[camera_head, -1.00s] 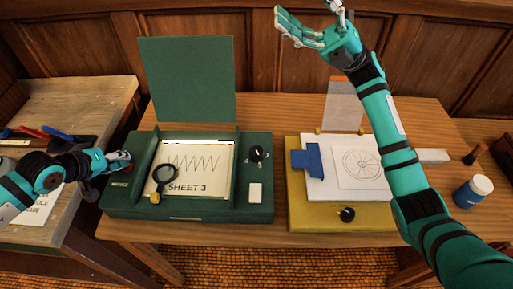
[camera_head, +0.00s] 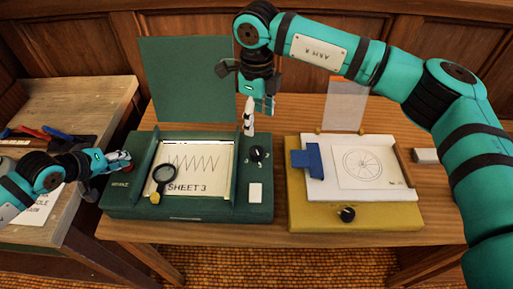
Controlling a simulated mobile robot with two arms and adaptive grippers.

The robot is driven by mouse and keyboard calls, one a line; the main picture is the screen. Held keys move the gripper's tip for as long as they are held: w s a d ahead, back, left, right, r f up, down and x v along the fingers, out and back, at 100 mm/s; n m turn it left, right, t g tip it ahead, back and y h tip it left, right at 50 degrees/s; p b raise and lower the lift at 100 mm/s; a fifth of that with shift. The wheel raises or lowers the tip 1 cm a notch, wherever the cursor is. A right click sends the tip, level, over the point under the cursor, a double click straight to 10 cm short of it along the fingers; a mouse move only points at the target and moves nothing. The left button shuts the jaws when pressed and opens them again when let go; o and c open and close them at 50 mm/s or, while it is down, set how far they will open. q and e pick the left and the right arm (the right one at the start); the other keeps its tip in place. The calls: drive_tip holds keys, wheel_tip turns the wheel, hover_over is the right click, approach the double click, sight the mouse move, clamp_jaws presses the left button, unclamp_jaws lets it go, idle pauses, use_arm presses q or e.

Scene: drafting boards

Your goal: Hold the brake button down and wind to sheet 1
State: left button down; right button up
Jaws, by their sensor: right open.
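The green drafting unit (camera_head: 230,212) stands on the table, with a window showing a sheet (camera_head: 190,150) marked SHEET 3 and a zigzag line. A black dial knob (camera_head: 258,153) is on its right side. A red button (camera_head: 127,157) shows at its left edge, partly covered by my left gripper (camera_head: 118,161). Those fingers are at the button; I cannot tell whether they press it. The label ADVANCE is below. My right gripper (camera_head: 256,116) points down, open and empty, above and slightly left of the knob, apart from it.
A magnifier (camera_head: 164,176) lies over the window's lower left. A white block (camera_head: 255,192) is below the knob. The green lid (camera_head: 188,80) stands upright behind. A yellow-based board (camera_head: 375,218) with a blue clamp and wheel drawing stands to the right. A side bench (camera_head: 85,95) holds tools.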

sight(256, 150)
drive_tip(key=shift+f, duration=0.1)
wheel_tip(256, 150, down, 12)
drive_tip(key=shift+a+r, duration=0.1)
idle(0.5)
drive_tip(key=shift+c, duration=0.2)
drive_tip(key=c, duration=1.1)
